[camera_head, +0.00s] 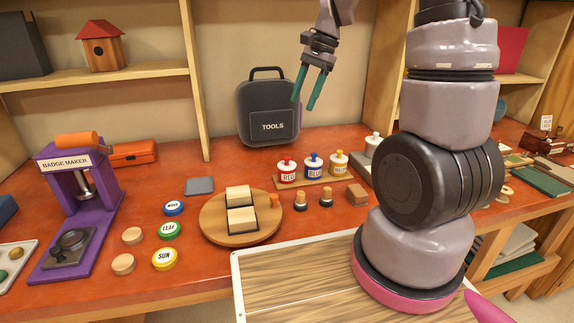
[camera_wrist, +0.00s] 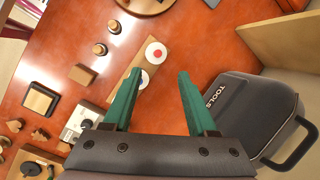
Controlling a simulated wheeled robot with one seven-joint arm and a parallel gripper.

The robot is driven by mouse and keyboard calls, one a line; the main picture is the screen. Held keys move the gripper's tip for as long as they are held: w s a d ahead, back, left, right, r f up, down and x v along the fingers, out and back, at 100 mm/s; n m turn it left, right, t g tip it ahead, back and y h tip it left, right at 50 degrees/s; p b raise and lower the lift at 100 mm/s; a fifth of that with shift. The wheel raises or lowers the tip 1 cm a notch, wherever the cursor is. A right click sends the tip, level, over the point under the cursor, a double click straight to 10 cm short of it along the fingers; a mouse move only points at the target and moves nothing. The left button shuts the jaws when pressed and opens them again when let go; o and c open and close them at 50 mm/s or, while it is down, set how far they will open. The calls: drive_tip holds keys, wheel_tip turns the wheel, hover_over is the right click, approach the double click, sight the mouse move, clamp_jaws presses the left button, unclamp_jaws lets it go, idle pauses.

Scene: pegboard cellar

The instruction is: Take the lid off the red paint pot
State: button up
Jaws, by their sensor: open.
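The red paint pot (camera_head: 287,176) stands at the left end of a small wooden rack on the bench. Its label reads RED. Its lid (camera_head: 287,163) is on, pale with a red knob. In the wrist view the lid (camera_wrist: 156,53) shows from above as a white disc with a red centre, beyond my fingertips. My gripper (camera_head: 305,103) is open and empty, high above the bench, in front of the toolbox and above the pots. In the wrist view the green fingers of my gripper (camera_wrist: 158,75) are spread wide apart, touching nothing.
The blue pot (camera_head: 313,167) and yellow pot (camera_head: 337,164) share the wooden rack (camera_head: 303,183), close to the right. A black toolbox (camera_head: 268,112) stands behind. A round wooden board (camera_head: 214,231) with blocks lies front left. Small pegs (camera_head: 300,201) stand before the rack.

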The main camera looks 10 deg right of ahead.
drive_tip(key=m+g, duration=0.2)
approach(287, 157)
drive_tip(key=shift+x, duration=4.3)
clamp_jaws()
